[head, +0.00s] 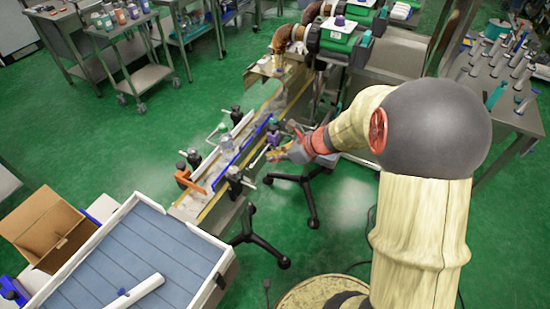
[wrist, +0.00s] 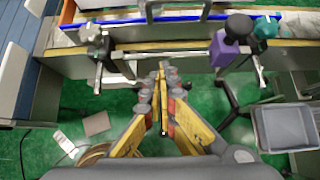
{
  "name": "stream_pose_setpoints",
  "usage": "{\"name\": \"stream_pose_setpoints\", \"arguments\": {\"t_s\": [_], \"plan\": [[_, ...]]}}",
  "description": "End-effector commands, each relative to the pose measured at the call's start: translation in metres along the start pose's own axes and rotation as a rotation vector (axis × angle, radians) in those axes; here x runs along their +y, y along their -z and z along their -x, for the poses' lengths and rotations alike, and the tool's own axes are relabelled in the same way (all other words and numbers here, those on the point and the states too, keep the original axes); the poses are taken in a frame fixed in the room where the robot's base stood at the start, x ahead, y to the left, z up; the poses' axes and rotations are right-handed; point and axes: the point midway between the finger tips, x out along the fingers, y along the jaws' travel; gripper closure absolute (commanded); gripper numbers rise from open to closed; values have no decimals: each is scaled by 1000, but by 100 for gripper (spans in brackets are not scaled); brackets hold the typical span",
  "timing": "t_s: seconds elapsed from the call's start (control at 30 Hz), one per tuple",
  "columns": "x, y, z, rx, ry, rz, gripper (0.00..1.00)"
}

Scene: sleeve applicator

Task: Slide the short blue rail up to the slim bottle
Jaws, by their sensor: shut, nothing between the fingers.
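The blue rail (head: 243,152) runs along the near side of the conveyor; in the wrist view it is a thin blue strip (wrist: 185,17) across the top. A small, clear bottle-like thing (head: 226,143) stands on the belt, between the blue rail and the pale far rail; its shape is too small to tell well. My gripper (head: 274,155) is on the near side of the conveyor, apart from the blue rail. In the wrist view my gripper (wrist: 161,68) is shut and empty, its tips below the rail's support bar. A purple knob (wrist: 232,40) is right of the tips.
Rail clamps with a grey-green knob (wrist: 95,34) and a teal knob (wrist: 265,27) flank the tips. An orange part (head: 190,182) sits at the conveyor's near-left end. A tray table (head: 190,245) stands at lower left.

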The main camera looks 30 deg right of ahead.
Motion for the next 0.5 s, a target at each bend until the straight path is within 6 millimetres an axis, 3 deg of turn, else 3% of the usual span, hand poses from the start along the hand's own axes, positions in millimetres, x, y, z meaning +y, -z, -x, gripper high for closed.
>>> {"name": "stream_pose_setpoints", "arguments": {"t_s": [0.03, 0.3, 0.5], "plan": [[1, 3, -14, 1, -3, 1, 100], [1, 2, -66, 1, -3, 3, 100], [0, -19, -84, 0, -1, 4, 100]]}}
